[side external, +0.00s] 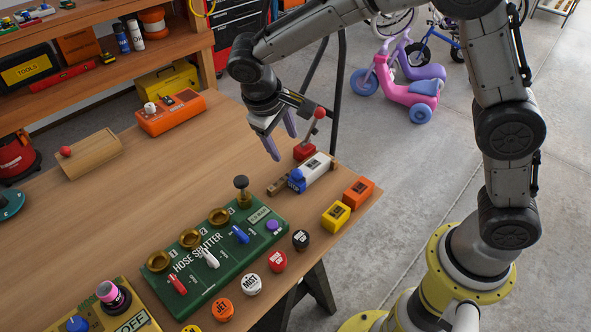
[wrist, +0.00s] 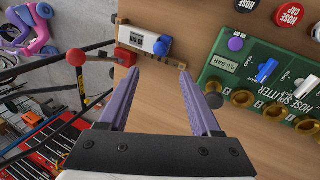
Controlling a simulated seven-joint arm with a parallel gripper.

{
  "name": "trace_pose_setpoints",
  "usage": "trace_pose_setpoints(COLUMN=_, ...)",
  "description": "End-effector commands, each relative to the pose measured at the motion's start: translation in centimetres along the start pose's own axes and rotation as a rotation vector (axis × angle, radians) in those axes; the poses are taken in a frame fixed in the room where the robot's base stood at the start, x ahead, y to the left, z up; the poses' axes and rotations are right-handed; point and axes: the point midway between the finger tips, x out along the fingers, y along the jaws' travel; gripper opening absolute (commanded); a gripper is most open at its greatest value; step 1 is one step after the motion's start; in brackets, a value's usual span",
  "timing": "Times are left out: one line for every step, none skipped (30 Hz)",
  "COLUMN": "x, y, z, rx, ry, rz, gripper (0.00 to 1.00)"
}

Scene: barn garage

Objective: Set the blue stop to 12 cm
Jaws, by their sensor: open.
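The blue stop (side external: 296,180) is a small blue block with a rounded knob, at the near end of a white body (side external: 317,166) with a dark panel. They sit on a wooden rail (side external: 277,188) near the table's right edge. In the wrist view the blue stop (wrist: 161,47) is just beyond my fingertips. No scale reading is legible. My gripper (side external: 283,145) is open and empty, above the table and behind the rail in the side view. Its purple fingers (wrist: 158,71) point toward the rail and appear apart from it.
A red block (side external: 304,152) with a red-balled lever stands close behind the rail. A green hose splitter panel (side external: 258,214) with an upright black knob (side external: 241,182) is to the left. Yellow (side external: 336,214) and orange (side external: 358,192) blocks sit near the right edge. The table's middle is clear.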

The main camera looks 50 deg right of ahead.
Motion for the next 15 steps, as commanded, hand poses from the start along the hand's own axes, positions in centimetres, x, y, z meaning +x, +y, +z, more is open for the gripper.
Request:
trace_pose_setpoints(x=0.3, y=0.0, z=0.1, rx=-0.002, ry=0.000, rz=0.000, gripper=0.65)
trace_pose_setpoints(x=0.6, y=0.0, z=0.1, rx=-0.001, ry=-0.001, rz=0.001, gripper=0.65)
trace_pose_setpoints(x=1.1, y=0.0, z=0.1, rx=-0.001, ry=-0.002, rz=0.001, gripper=0.65)
trace_pose_setpoints(x=1.6, y=0.0, z=0.1, rx=0.000, ry=-0.002, rz=0.000, gripper=0.65)
trace_pose_setpoints(x=2.0, y=0.0, z=0.1, rx=0.000, ry=-0.004, rz=0.000, gripper=0.65)
trace_pose_setpoints(x=2.7, y=0.0, z=0.2, rx=-0.001, ry=-0.003, rz=-0.001, gripper=0.65)
trace_pose_setpoints(x=3.3, y=0.0, z=0.1, rx=-0.001, ry=-0.004, rz=0.000, gripper=0.65)
trace_pose_setpoints(x=3.9, y=0.0, z=0.1, rx=0.000, ry=-0.003, rz=0.000, gripper=0.65)
trace_pose_setpoints(x=4.7, y=0.1, z=0.1, rx=0.000, ry=-0.004, rz=0.000, gripper=0.65)
trace_pose_setpoints(x=5.3, y=0.1, z=0.2, rx=0.001, ry=-0.004, rz=0.000, gripper=0.65)
trace_pose_setpoints(x=5.9, y=0.1, z=0.1, rx=0.001, ry=-0.003, rz=-0.001, gripper=0.65)
trace_pose_setpoints(x=6.7, y=0.1, z=0.1, rx=0.000, ry=-0.004, rz=-0.001, gripper=0.65)
trace_pose_setpoints(x=7.3, y=0.1, z=0.1, rx=-0.001, ry=-0.004, rz=0.000, gripper=0.65)
trace_pose_setpoints(x=7.9, y=0.1, z=0.1, rx=0.000, ry=-0.003, rz=-0.001, gripper=0.65)
trace_pose_setpoints(x=8.7, y=0.1, z=0.2, rx=0.001, ry=-0.003, rz=-0.001, gripper=0.65)
